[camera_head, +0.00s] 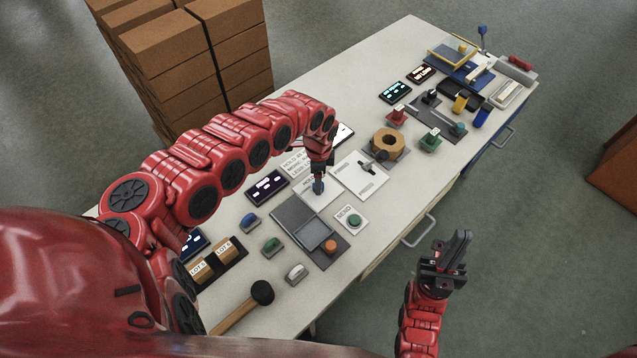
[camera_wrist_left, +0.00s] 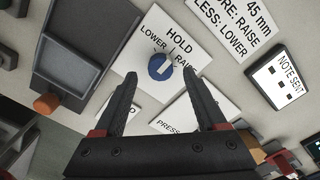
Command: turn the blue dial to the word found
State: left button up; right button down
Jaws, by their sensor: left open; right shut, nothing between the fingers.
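The blue dial (camera_wrist_left: 160,66) sits on a white plate (camera_wrist_left: 140,85) with the words LOWER, HOLD and RAISE around it. It bears a white mark; I cannot tell for sure which word it points to. In the head view the dial (camera_head: 318,187) shows just under my left gripper (camera_head: 319,172). In the left wrist view my left gripper (camera_wrist_left: 161,82) is open, its fingers below and to either side of the dial, with nothing between them. A white sign (camera_wrist_left: 232,22) reads 45 mm, RAISE and LESS: LOWER. My right gripper (camera_head: 462,240) is shut and empty, off the table's front edge.
A grey tray (camera_head: 315,233), a green SEND button (camera_head: 354,220), a mallet (camera_head: 262,292) and a brown ring-shaped block (camera_head: 387,142) stand on the table nearby. Stacked boxes (camera_head: 190,60) stand behind the table.

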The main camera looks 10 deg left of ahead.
pick_arm(q)
jog(key=shift+f, duration=1.2)
grip_shut()
